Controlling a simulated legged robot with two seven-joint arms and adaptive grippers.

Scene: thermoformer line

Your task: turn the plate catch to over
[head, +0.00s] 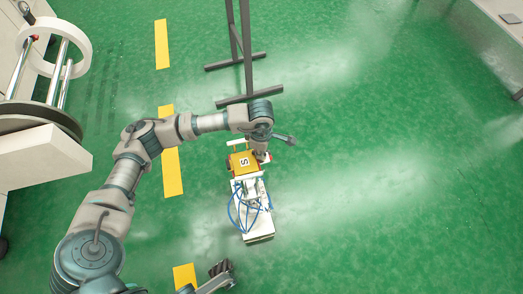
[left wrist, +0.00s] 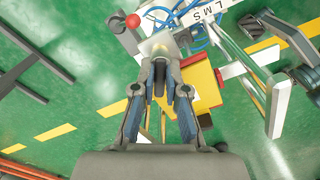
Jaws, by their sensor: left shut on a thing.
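The device is a yellow box (head: 242,162) with an "S" label, on a long white base (head: 258,229). My left gripper (head: 262,155) is at the right side of the yellow box. In the left wrist view its fingers (left wrist: 163,65) are shut on a small pale piece (left wrist: 159,43), which looks like the plate catch. A red ball knob (left wrist: 133,20) shows just beyond the fingertips. The fingers and wrist hide much of the catch, and its exact setting cannot be read. A dark gripper part (head: 220,268), seemingly my right one, shows at the bottom, away from the device.
Blue hoses (head: 246,209) loop over the white base. The letters "LMS" show in the left wrist view beside a clear-sided frame (left wrist: 245,70). A dark stand (head: 246,60) is behind the device. A white machine (head: 42,155) is at the left. Green floor at right is clear.

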